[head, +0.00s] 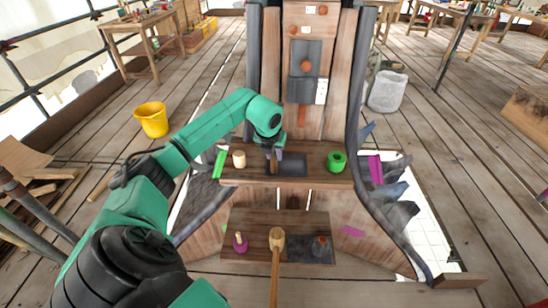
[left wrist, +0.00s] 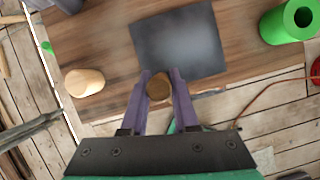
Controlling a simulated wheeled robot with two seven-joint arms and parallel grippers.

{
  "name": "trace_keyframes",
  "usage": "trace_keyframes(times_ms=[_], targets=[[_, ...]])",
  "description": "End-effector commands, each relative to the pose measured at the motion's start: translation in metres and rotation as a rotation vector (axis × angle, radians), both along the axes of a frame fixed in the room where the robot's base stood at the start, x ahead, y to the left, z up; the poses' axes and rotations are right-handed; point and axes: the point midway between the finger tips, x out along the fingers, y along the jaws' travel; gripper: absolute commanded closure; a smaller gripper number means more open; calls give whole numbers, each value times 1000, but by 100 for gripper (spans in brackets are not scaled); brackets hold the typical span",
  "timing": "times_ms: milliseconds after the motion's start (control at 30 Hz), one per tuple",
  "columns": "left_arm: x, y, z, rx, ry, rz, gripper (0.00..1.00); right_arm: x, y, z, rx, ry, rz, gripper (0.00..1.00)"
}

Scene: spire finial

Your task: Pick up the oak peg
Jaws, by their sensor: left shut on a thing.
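My left gripper (head: 275,156) points down over the upper wooden shelf. It is shut on a brown wooden peg, which looks like the oak peg (head: 273,167). In the left wrist view, the round end of the peg (left wrist: 158,88) shows between the two purple fingers (left wrist: 160,86). The peg is at the left part of the dark square pad (head: 293,170) in the head view. I cannot tell whether its foot touches the shelf. My right gripper is not in view.
A pale wooden cylinder (head: 239,159) stands left of the gripper, and a green ring-shaped piece (head: 336,161) stands to the right. The lower shelf holds a mallet (head: 277,238), a purple piece (head: 240,243) and a grey piece (head: 320,246). An upright panel (head: 318,120) rises behind.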

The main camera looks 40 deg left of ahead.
Motion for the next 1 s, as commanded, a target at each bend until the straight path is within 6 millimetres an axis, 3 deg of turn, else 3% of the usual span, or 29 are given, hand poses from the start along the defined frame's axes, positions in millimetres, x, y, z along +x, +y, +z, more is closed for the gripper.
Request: trace_keyframes(times_ms=[267,700,1000], targets=[[1,0,35,1,-6,0,100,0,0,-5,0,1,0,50],[1,0,147,-1,-6,0,100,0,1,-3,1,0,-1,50],[0,0,194,-1,-2,-1,100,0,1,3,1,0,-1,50]])
